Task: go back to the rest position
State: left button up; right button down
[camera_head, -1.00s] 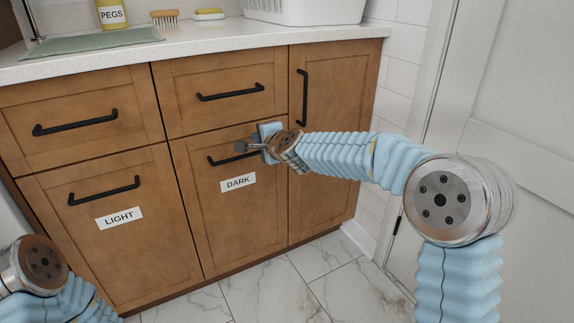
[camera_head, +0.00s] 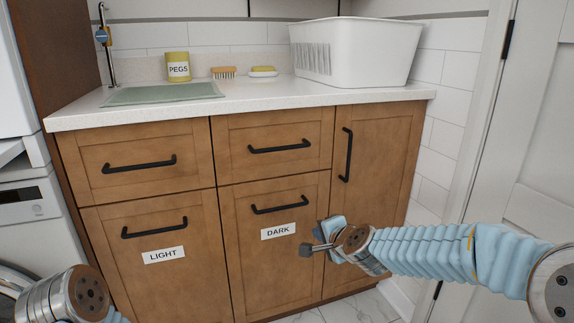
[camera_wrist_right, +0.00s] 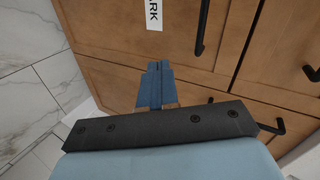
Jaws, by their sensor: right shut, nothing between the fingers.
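My right gripper (camera_head: 316,241) is shut and empty. In the head view it is in front of the cabinet, just below and right of the DARK label (camera_head: 278,231), apart from the black handle (camera_head: 280,208) above that label. Its closed blue fingers also show in the right wrist view (camera_wrist_right: 156,86), with the wooden front and part of the label behind them. The DARK door (camera_head: 270,275) looks closed. Of my left arm only a joint and a bit of sleeve show at the lower left; its gripper is out of view.
The counter (camera_head: 260,100) holds a white basket (camera_head: 355,50), a yellow PEGS container (camera_head: 178,67), a brush (camera_head: 223,72) and a soap dish (camera_head: 263,72). The LIGHT door (camera_head: 150,280) is at left. A white door (camera_head: 525,130) stands at right. A white appliance (camera_head: 32,205) is at far left.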

jog(key=s+f+n+g+p, duration=0.25)
jog(key=s+f, duration=0.25)
jog(key=f, duration=0.5)
jog(key=s+f+n+g+p, duration=0.25)
jog(key=s+f, duration=0.25)
jog(key=f, duration=0.5)
jog(key=s+f+n+g+p, duration=0.2)
jog(key=s+f, duration=0.3)
jog(key=s, duration=0.5)
jog(key=s+f+n+g+p, duration=0.1)
jog(key=s+f+n+g, duration=0.3)
jog(key=s, duration=0.6)
jog(key=shift+s+a+f+y+p, duration=0.35)
jog(key=shift+a+f, duration=0.1)
jog(key=shift+f, duration=0.3)
